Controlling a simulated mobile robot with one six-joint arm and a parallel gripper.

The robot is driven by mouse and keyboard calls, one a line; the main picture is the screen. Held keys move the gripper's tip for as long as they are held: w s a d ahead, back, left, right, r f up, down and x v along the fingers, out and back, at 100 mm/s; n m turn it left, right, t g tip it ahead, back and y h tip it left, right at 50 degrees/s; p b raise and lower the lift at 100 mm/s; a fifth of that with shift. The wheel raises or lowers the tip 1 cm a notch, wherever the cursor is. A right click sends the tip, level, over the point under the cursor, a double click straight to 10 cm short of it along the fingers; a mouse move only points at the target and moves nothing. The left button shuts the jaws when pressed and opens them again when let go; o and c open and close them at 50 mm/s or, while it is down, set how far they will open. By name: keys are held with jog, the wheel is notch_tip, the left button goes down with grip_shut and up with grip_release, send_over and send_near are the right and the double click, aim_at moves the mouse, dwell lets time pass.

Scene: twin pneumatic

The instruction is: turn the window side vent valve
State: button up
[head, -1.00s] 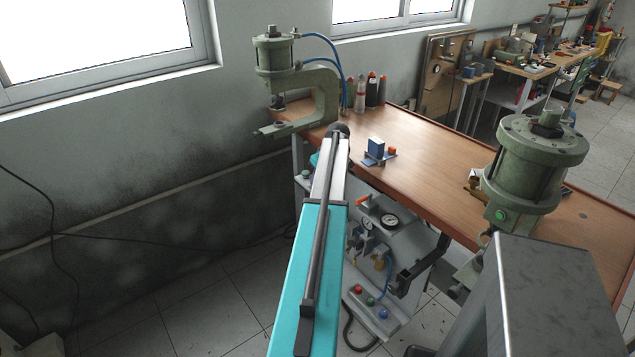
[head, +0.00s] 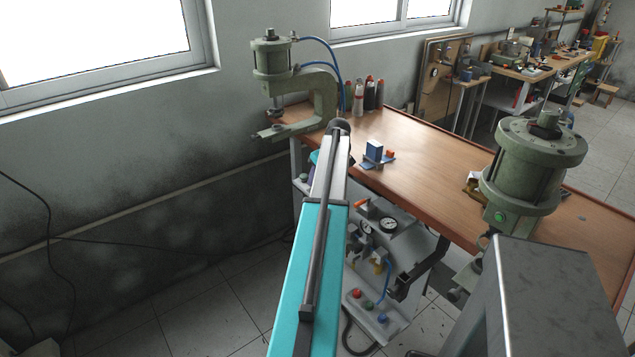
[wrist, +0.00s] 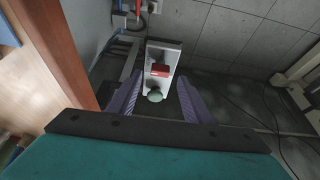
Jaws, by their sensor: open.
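In the wrist view my gripper (wrist: 160,84) is open, its two purple fingers spread. Between and just beyond them is a pale narrow plate (wrist: 163,54) beside the workbench end. It carries a red handle-like part (wrist: 161,70) and a round grey-green knob (wrist: 155,96). These look like the vent valve, but I cannot tell which part turns. No finger visibly touches them. In the head view my arm hides most of the gripper and the valve. The window-side press (head: 272,62) stands above, at the bench's left end.
The workbench (head: 440,165) extends right, with a second press (head: 535,165) at its near end. A control panel (head: 385,232) with gauges and coloured buttons sits below the bench front. Cables lie along the wall. Floor left of the bench is mostly clear.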

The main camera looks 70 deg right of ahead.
jog(key=b+v, duration=0.1)
jog(key=v, duration=0.9)
jog(key=shift+r+b, duration=0.4)
jog(key=shift+a, duration=0.1)
